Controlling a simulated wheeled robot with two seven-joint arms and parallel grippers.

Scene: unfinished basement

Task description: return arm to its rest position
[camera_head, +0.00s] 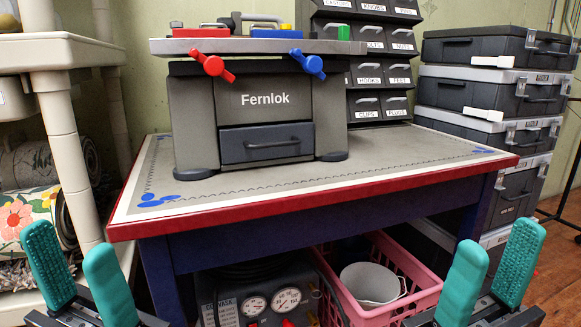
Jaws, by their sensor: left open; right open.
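My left gripper (79,272) is at the lower left of the head view, with its two teal fingers apart and nothing between them. My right gripper (490,273) is at the lower right, also with its teal fingers apart and empty. Both are in front of the table (330,217), apart from each other and holding nothing. Most of both arms is out of view below the picture.
A grey Fernlok workbench unit (197,120) stands on the red-edged table, with labelled drawers (380,72) behind. Stacked cases (490,92) stand at right, a beige shelf (72,52) at left. Below are a compressor (233,305) and a pink crate (400,262) with a white bucket (370,284).

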